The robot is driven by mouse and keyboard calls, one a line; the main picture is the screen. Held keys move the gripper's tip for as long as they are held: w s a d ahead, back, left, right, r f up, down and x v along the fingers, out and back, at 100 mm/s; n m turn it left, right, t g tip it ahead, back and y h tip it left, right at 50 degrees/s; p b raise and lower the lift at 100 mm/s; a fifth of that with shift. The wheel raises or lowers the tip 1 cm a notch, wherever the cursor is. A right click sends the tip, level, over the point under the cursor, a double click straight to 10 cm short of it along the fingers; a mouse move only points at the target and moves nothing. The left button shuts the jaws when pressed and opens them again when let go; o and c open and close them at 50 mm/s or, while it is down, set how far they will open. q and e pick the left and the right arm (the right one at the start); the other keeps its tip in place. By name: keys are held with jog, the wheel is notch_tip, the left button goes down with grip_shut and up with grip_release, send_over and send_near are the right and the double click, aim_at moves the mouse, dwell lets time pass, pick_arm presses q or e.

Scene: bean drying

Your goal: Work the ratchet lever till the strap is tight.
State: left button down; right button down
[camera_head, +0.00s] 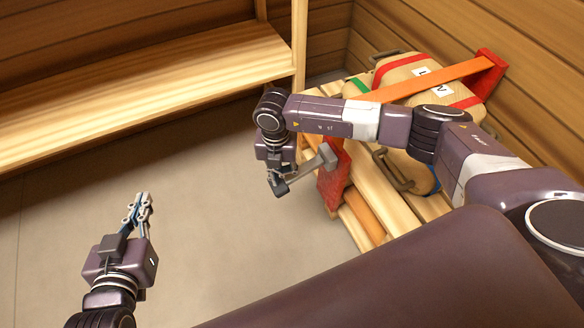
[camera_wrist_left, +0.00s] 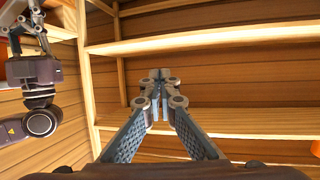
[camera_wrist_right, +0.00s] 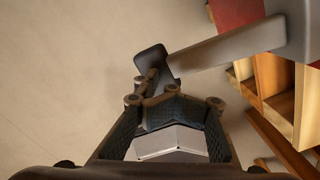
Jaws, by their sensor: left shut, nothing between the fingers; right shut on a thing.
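The ratchet lever is a grey metal arm (camera_head: 312,167) sticking out from a red bracket (camera_head: 333,178) on the pallet's side. The arm also shows in the right wrist view (camera_wrist_right: 225,50), ending in a dark handle (camera_wrist_right: 151,60). My right gripper (camera_head: 281,181) is shut on that handle; its fingertips (camera_wrist_right: 158,88) partly cover it. The orange strap (camera_head: 430,80) runs across the tan sacks (camera_head: 420,66) to a red bracket at the back; my right arm hides part of it. My left gripper (camera_head: 141,203) is shut and empty above the floor; its fingertips (camera_wrist_left: 160,80) meet.
The wooden pallet (camera_head: 375,195) carries the sacks at the right, with a looped carrying handle (camera_head: 390,172) on the near sack. Wooden shelves (camera_head: 130,75) line the back wall at the left. The grey floor (camera_head: 210,220) between my grippers is clear.

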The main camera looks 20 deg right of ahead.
jog(key=shift+r, duration=0.25)
jog(key=shift+a+r+p, duration=0.15)
jog(key=shift+r+p, duration=0.15)
jog(key=shift+p, duration=0.25)
pick_arm(q)
jog(key=s+a+f+g+y, duration=0.1)
jog(key=s+f+g, duration=0.2)
jog(key=s+f, duration=0.1)
jog(key=shift+a+f, duration=0.4)
jog(key=shift+f, duration=0.3)
pick_arm(e)
jog(key=shift+r+p, duration=0.35)
jog(key=shift+r, duration=0.1)
pick_arm(q)
jog(key=s+a+f+g+y, duration=0.1)
jog(key=s+a+f+g, duration=0.1)
jog(key=s+f+g, duration=0.2)
jog(key=shift+s+a+f+p, duration=0.3)
jog(key=shift+s+f+p, duration=0.25)
jog(key=shift+s, duration=1.2)
pick_arm(e)
jog(key=shift+r, duration=0.4)
pick_arm(q)
jog(key=shift+s+f, duration=0.1)
